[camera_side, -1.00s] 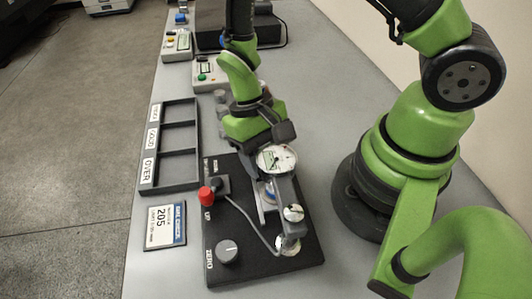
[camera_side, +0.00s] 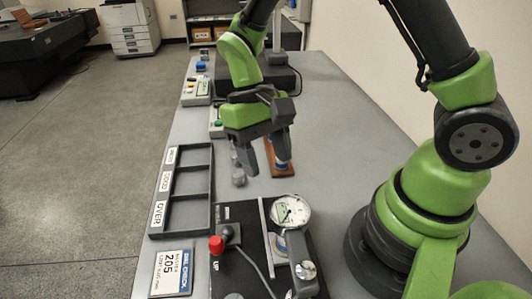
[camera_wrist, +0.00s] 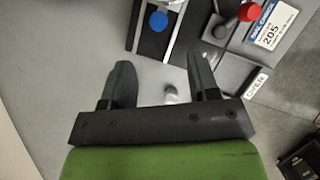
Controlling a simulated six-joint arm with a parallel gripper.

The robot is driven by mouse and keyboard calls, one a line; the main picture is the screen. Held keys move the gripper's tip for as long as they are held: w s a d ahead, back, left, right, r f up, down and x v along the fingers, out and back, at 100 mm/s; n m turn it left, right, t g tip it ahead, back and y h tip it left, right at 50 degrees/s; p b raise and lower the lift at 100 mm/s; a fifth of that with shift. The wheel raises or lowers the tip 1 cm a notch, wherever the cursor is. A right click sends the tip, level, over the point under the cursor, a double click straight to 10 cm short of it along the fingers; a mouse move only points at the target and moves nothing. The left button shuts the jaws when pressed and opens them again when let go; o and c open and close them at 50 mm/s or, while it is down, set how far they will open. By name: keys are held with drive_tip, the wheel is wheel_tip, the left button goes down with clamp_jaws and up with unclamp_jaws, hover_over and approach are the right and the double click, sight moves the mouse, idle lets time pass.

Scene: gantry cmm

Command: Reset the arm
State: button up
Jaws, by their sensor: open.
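My gripper (camera_side: 266,168) is open and empty in the side view, its fingers pointing down above the table behind the dial gauge (camera_side: 291,212). The gauge stands on a black base plate (camera_side: 235,278) with a red-knobbed lever (camera_side: 216,245). In the wrist view my gripper (camera_wrist: 159,66) shows two spread fingers. A small metal cylinder (camera_wrist: 170,94) appears between them, lower down on the table. A blue disc (camera_wrist: 158,20) shows at the gauge fixture, beyond the fingertips and apart from them.
A three-compartment tray (camera_side: 154,235) lies left of the fixture and looks empty. A "205" card (camera_side: 172,272) lies in front of it. Control boxes (camera_side: 197,91) are farther back.

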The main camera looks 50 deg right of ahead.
drive_tip(key=s+d+r+t, duration=0.1)
drive_tip(key=s+r+t, duration=0.3)
drive_tip(key=r, duration=0.5)
drive_tip(key=s+d+r+t, duration=0.2)
drive_tip(key=s+r+t, duration=0.3)
drive_tip(key=r+t, duration=0.2)
drive_tip(key=shift+s+d+r+y, duration=0.15)
drive_tip(key=shift+d+r+y, duration=0.15)
drive_tip(key=shift+r, duration=0.55)
drive_tip(key=shift+c, duration=0.3)
idle(0.5)
